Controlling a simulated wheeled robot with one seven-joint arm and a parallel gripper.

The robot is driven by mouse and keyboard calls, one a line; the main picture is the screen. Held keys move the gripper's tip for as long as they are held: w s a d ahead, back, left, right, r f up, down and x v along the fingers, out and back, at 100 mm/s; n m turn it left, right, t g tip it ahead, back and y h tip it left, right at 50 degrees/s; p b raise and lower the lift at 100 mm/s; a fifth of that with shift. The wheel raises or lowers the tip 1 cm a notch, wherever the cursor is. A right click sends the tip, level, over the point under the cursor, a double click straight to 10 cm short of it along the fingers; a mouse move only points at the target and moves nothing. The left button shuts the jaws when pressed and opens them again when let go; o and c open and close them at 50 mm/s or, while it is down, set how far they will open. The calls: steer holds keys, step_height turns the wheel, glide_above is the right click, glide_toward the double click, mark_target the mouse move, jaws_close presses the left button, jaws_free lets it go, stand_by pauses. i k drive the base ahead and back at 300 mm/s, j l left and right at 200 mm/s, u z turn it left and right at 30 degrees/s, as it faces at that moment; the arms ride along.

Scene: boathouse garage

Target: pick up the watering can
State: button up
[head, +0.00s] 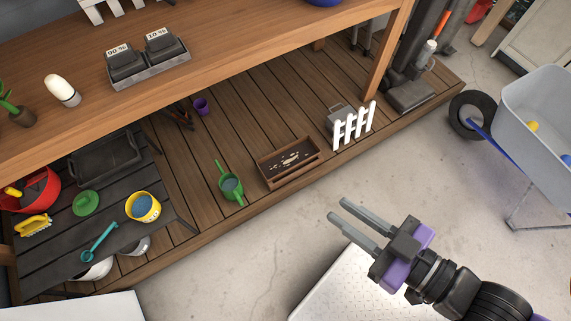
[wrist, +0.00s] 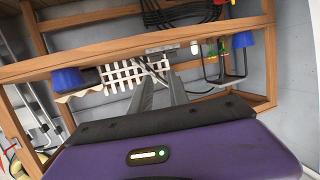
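The green watering can (head: 231,187) stands on the wooden deck under the bench, left of a brown wooden tray (head: 288,163) in the head view. My gripper (head: 338,209) is open and empty, over the concrete floor to the right of the can and well apart from it. In the wrist view the two fingers (wrist: 162,82) point toward a wooden shelf frame and nothing is between them. I cannot make out the can in the wrist view.
A low dark table (head: 50,256) left of the can bears a yellow bucket (head: 144,207), a green hat-like item (head: 85,203) and a teal trowel (head: 99,242). The wooden bench (head: 220,62) overhangs the deck. A small white fence (head: 354,127) and a wheelbarrow (head: 527,105) are at right.

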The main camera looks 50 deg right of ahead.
mark_target(229, 183)
steer(key=i+j+u, duration=0.15)
steer(key=i+u, duration=0.25)
steer(key=i, duration=0.15)
steer(key=i+u, duration=0.45)
steer(key=i, duration=0.45)
